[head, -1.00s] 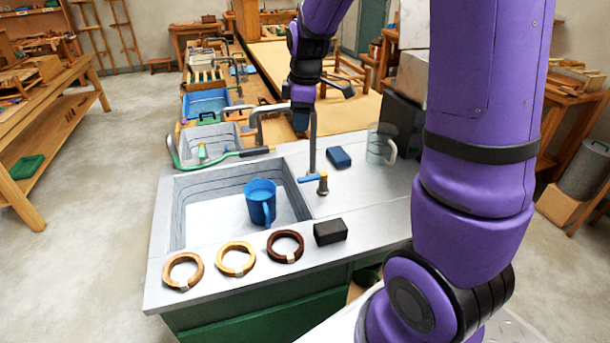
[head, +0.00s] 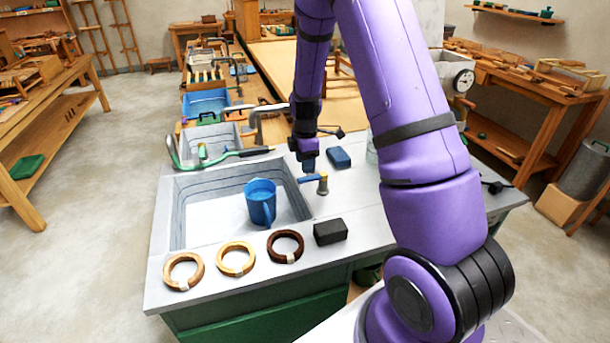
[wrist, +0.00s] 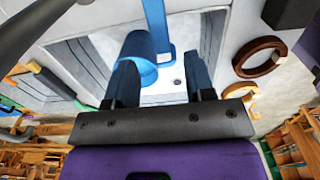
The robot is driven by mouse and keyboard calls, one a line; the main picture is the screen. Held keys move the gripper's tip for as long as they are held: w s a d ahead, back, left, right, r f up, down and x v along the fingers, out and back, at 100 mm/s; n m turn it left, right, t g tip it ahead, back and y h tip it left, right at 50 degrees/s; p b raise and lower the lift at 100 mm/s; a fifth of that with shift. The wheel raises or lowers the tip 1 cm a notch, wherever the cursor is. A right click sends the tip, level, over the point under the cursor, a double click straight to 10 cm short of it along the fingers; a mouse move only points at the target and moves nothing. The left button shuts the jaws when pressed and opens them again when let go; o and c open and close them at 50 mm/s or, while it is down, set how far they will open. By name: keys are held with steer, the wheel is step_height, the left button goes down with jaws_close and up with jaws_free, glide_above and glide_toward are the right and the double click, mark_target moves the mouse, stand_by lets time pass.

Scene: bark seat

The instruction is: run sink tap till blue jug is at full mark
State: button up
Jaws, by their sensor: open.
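The blue jug (head: 261,203) stands upright in the sink basin (head: 218,225), its handle toward the front right. Its water level and full mark cannot be made out. The tap's blue lever (head: 312,178) sits on a brass stem (head: 323,186) at the basin's right edge. My gripper (head: 309,168) is open, pointing down just behind and above the lever. In the wrist view my blue fingers (wrist: 162,85) stand apart with nothing gripped; the jug (wrist: 136,50) and a blue bar (wrist: 155,22), apparently the lever, show beyond them. My arm hides the tap's upright.
Three wooden rings (head: 236,259) and a black block (head: 330,231) lie along the front counter. A blue block (head: 339,157) lies behind the lever. A clear pitcher (head: 372,148) is mostly hidden by my arm.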

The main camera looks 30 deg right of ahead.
mark_target(305, 178)
steer(key=shift+f, duration=2.6)
steer(key=shift+c, duration=0.5)
